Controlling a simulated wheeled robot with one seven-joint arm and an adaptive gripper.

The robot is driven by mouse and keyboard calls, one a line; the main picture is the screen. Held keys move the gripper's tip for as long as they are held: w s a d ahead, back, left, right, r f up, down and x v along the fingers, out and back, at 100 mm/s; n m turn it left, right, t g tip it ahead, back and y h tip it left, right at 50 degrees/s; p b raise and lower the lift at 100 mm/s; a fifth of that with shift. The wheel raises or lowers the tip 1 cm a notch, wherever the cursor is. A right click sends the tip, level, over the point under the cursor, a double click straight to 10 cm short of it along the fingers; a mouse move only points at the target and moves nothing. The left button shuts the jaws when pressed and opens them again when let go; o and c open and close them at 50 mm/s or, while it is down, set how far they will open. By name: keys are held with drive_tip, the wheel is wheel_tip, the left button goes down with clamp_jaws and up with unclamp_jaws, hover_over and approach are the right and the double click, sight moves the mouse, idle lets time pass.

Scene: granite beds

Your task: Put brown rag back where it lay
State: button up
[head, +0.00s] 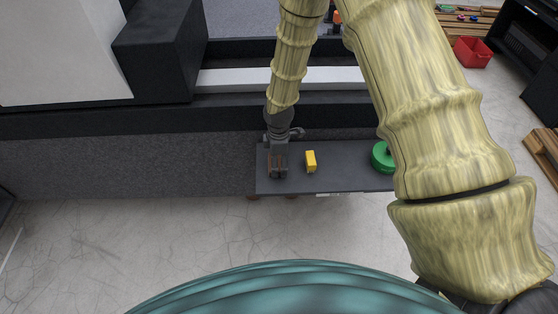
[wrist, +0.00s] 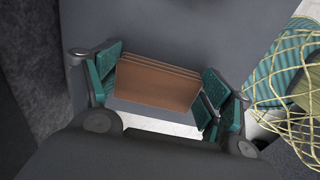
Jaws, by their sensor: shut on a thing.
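The brown rag (wrist: 158,82) shows in the wrist view as a flat, folded stack between the two teal-padded fingers of my gripper (wrist: 163,90). My gripper is shut on it. In the head view my gripper (head: 278,166) points down over the left end of a dark grey bench (head: 345,180), and the rag (head: 278,171) shows only as small brown parts between the fingers. I cannot tell whether the rag touches the bench top.
A yellow block (head: 310,160) stands just right of my gripper, and a green round thing (head: 381,157) sits farther right, partly behind my arm. A yellow net (wrist: 290,95) fills the wrist view's right side. Bare bench lies between block and green thing.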

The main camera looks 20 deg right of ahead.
sight(279, 162)
drive_tip(key=shift+f, duration=0.15)
drive_tip(key=o, duration=1)
drive_tip(key=shift+o, duration=0.2)
wheel_tip(279, 162, up, 12)
drive_tip(key=b, duration=0.1)
